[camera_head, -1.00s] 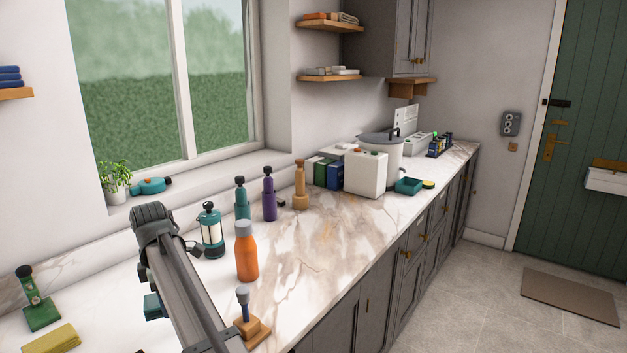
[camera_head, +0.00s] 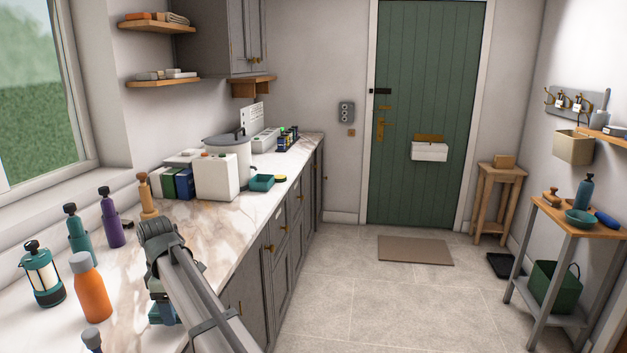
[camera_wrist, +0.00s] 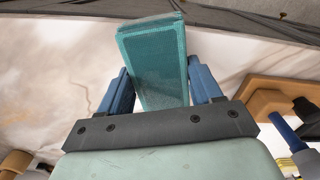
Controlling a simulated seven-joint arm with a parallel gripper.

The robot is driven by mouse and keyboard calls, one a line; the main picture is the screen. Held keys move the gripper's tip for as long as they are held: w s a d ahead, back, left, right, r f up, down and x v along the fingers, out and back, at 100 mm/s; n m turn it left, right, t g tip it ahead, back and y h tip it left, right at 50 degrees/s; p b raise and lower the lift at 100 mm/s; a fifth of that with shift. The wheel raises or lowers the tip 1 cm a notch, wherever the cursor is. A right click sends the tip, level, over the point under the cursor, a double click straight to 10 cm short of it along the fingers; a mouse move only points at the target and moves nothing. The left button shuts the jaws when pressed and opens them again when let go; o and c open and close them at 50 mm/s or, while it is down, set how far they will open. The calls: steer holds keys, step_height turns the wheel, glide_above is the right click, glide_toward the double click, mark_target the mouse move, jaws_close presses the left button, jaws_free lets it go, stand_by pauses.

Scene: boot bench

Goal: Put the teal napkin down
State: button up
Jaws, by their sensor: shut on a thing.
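The teal napkin (camera_wrist: 152,62) is a folded, flat-sided teal cloth in the wrist view. It sits between the two blue fingers of my gripper (camera_wrist: 160,82), which is shut on it. Behind it, the wrist view shows the pale marble countertop (camera_wrist: 60,65) and a dark strip across the top. In the head view, my gripper (camera_head: 163,310) is low at the counter's front edge, right of the orange bottle, and my arm partly hides it. I cannot tell the napkin's height above the counter.
The orange bottle (camera_head: 91,290), a lantern (camera_head: 42,275), a teal bottle (camera_head: 78,238) and a purple bottle (camera_head: 111,220) stand left of my arm. Bare marble lies between.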

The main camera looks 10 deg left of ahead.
steer(key=w+d+f+m, duration=0.25)
steer(key=w+d, duration=0.25)
steer(key=d, duration=0.5)
steer(key=w+d+f+m, duration=0.1)
steer(key=w+d+m, duration=0.3)
steer(key=d, duration=0.6)
steer(key=w+d+f+m, duration=0.2)
steer(key=w+d+m, duration=0.25)
steer(key=d, duration=0.55)
steer(key=d+f+m, duration=0.1)
steer(key=d+m, duration=0.2)
steer(key=d, duration=0.7)
steer(key=d+f+m, duration=0.2)
steer(key=d+m, duration=0.1)
steer(key=d, duration=0.8)
steer(key=s+d+f+m, duration=0.1)
steer(key=d+m, duration=0.3)
steer(key=d, duration=0.7)
steer(key=shift+d+f, duration=0.15)
steer(key=shift+s, duration=0.1)
